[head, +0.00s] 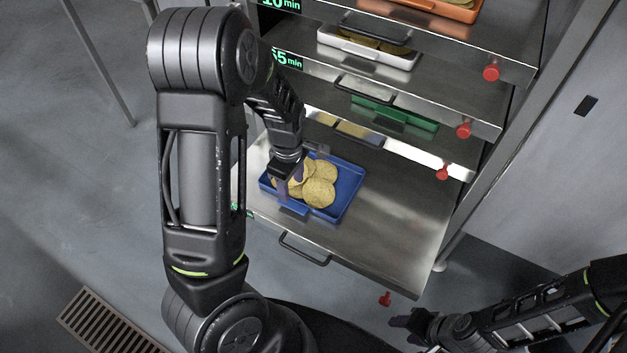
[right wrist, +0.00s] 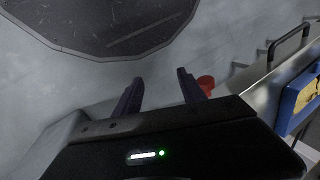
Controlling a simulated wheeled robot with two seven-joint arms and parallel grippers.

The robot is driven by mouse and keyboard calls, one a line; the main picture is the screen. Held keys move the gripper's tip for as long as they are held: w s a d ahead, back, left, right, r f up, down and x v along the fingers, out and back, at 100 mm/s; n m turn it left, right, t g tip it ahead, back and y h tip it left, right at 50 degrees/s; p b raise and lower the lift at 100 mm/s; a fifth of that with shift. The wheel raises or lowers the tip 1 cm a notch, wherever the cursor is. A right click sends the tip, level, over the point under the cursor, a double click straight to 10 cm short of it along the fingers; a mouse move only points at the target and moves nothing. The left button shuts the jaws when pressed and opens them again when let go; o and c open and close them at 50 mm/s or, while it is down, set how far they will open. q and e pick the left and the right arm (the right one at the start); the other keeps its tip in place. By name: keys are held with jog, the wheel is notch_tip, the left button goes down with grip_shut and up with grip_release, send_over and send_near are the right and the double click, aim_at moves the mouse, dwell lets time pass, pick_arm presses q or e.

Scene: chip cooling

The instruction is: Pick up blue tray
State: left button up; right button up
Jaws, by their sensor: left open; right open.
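The blue tray (head: 349,188) lies on the pulled-out lowest steel shelf in the head view, with several round yellow chips (head: 318,190) in it. My left gripper (head: 289,190) is open and points down over the tray's left part, by its near left edge. Its fingers partly cover the tray, and I cannot tell whether they touch it. My right gripper (head: 398,322) is open and empty, low at the right in front of the shelf. In the right wrist view its two fingers (right wrist: 158,92) stand apart, and part of the blue tray (right wrist: 298,98) shows at the right edge.
The steel shelf (head: 395,215) has a front handle (head: 303,250) and a red knob (head: 385,299). Above it, shelves hold a green tray (head: 395,113), a white tray (head: 368,52) and an orange tray (head: 440,8). The shelf right of the blue tray is bare.

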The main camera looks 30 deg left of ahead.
aim_at(293, 204)
pick_arm(q)
jog(key=shift+f+b, duration=0.3)
jog(key=shift+f, duration=1)
notch_tip(293, 204, down, 5)
jog(key=shift+s+f+b, duration=0.1)
jog(key=shift+f+b, duration=0.05)
jog(key=shift+b, duration=0.4)
jog(key=shift+c, duration=0.2)
grip_shut()
dwell(0.7)
